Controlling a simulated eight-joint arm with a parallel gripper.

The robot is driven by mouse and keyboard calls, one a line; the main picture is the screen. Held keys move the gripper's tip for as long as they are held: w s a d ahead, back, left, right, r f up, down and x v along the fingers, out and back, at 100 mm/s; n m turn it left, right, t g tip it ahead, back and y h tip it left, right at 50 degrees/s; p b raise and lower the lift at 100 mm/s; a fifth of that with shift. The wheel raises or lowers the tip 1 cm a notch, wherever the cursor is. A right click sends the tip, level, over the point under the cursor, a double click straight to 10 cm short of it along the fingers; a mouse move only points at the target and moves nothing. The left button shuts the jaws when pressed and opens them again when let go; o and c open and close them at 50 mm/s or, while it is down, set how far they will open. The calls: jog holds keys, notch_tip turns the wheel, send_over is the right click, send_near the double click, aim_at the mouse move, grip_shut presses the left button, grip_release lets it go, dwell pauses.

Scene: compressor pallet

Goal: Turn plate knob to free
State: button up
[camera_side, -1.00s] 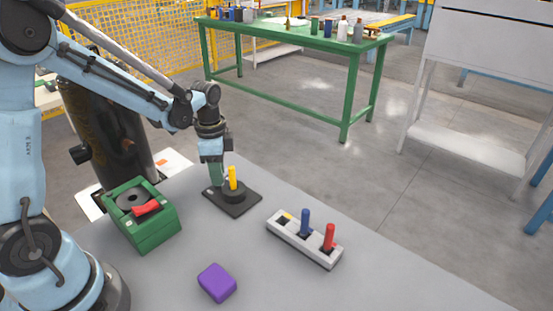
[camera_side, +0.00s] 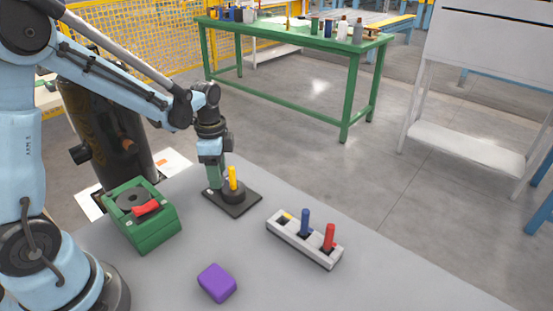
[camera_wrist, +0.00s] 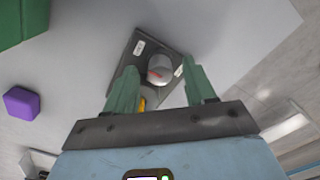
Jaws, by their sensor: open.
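A dark square plate (camera_side: 244,207) lies on the grey table, with a round dark knob and an upright yellow peg (camera_side: 232,177) on it. In the wrist view the plate (camera_wrist: 150,44) carries white labels and a round grey knob top (camera_wrist: 160,67) with a red mark. A bit of yellow (camera_wrist: 142,104) shows nearer the palm, partly hidden. My gripper (camera_side: 215,182) points down at the left of the yellow peg, close above the plate. In the wrist view its green fingers (camera_wrist: 160,72) are open, one on each side of the knob; I cannot tell whether they touch it.
A green box (camera_side: 158,233) with a black disc and red handle stands left of the plate. A white block (camera_side: 292,240) with a blue and a red peg stands to the right. A purple block (camera_side: 217,283) lies in front. The table between them is clear.

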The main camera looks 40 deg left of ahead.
jog(key=m, duration=0.5)
notch_tip(320, 180, up, 11)
jog(key=s+d+n+t, duration=0.7)
jog(key=s+n, duration=0.1)
jog(key=n, duration=0.6)
jog(key=shift+n, duration=0.4)
dwell(0.4)
